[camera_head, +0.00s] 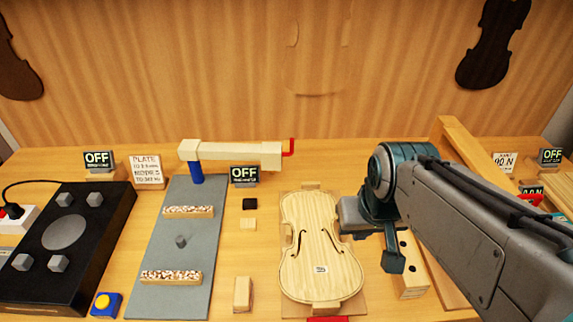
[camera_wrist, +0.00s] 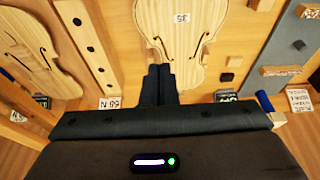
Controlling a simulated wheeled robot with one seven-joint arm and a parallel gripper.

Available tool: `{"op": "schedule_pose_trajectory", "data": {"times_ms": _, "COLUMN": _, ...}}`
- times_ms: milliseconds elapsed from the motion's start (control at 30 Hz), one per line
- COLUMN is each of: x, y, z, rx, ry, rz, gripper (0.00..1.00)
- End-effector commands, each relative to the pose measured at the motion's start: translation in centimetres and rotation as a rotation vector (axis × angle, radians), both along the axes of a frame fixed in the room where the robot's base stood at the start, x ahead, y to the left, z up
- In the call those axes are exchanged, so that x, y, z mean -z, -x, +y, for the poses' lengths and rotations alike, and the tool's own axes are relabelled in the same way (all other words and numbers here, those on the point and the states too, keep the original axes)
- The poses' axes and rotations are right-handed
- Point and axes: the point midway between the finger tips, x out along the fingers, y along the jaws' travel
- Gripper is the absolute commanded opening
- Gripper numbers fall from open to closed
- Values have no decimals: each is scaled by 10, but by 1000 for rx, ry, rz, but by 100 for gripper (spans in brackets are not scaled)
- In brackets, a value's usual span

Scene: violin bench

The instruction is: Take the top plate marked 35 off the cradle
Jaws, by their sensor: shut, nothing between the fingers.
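The violin top plate marked 35 (camera_head: 318,246) lies flat, face up, on the cradle (camera_head: 358,306), a light wooden base with end blocks at the plate's top and bottom. The plate also shows in the wrist view (camera_wrist: 185,35), upside down with its 35 label. My gripper (camera_head: 393,266) is to the right of the plate, above the bench. Its dark fingers (camera_wrist: 160,72) are together and empty.
A holed wooden block (camera_head: 413,280) stands right of the plate. Another violin plate (camera_wrist: 40,52) lies beyond it. Left are small blocks (camera_head: 243,294), a grey board with a cream arm (camera_head: 240,151), and a black box (camera_head: 90,225). An OFF sign (camera_head: 245,175) stands behind.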

Motion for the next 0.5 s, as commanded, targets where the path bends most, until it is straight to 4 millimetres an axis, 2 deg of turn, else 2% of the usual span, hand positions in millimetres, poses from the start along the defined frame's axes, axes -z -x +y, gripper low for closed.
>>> {"op": "schedule_pose_trajectory", "data": {"times_ms": 167, "x": 4, "y": -51, "z": 14, "rx": -89, "ry": -15, "rz": 0, "gripper": 0}}
{"op": "schedule_pose_trajectory", "data": {"times_ms": 267, "x": 10, "y": -90, "z": 25, "rx": -151, "ry": -23, "rz": -3, "gripper": 0}}
{"op": "schedule_pose_trajectory", "data": {"times_ms": 500, "x": 41, "y": -182, "z": 58, "rx": -295, "ry": -28, "rz": -22, "gripper": 0}}
